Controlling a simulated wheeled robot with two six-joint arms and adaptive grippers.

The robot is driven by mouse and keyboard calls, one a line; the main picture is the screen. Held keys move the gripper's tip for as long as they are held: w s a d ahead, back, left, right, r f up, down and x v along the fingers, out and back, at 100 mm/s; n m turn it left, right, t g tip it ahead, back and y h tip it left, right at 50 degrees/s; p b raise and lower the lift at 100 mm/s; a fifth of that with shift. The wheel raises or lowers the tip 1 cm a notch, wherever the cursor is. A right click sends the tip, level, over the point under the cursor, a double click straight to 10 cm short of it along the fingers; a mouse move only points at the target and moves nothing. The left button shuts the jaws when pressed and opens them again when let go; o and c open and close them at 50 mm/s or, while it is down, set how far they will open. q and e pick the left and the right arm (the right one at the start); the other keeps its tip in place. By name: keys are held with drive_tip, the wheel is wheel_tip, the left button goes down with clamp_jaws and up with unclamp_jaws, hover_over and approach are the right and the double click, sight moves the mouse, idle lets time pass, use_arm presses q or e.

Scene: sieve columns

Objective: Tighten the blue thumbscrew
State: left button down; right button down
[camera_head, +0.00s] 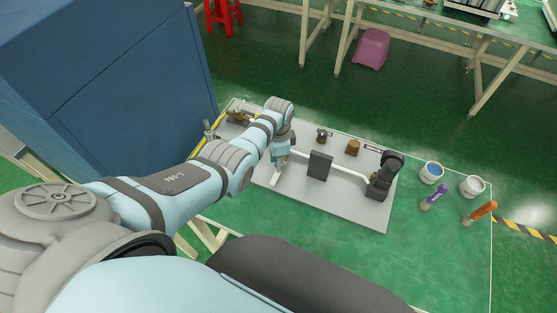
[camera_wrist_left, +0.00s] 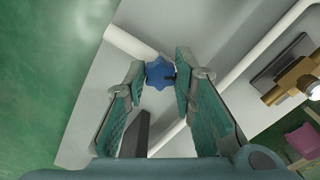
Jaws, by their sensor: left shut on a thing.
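The blue thumbscrew (camera_wrist_left: 159,75) is a lobed knob in the left wrist view, between the tips of my left gripper (camera_wrist_left: 161,72). The gripper is shut on it. In the head view my left gripper (camera_head: 279,160) points down over the grey plate (camera_head: 345,208), and the thumbscrew is hidden there by the gripper and arm. A white pipe (camera_head: 342,179) lies close by on the plate. My right gripper is not in view.
A black fitting (camera_head: 385,172) stands at the plate's right end, and a dark block (camera_head: 319,165) stands near the gripper. Two white pots (camera_head: 431,172) (camera_head: 472,187) and purple- and orange-handled tools (camera_head: 435,198) (camera_head: 481,212) are at right. A large blue cabinet (camera_head: 110,70) rises at left.

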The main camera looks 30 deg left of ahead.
use_arm(q)
drive_tip(key=c, duration=1.3)
unclamp_jaws()
drive_tip(key=shift+c, duration=0.2)
wheel_tip(320, 180, up, 12)
drive_tip(key=shift+s+a+f, duration=0.1)
drive_tip(key=shift+a, duration=0.05)
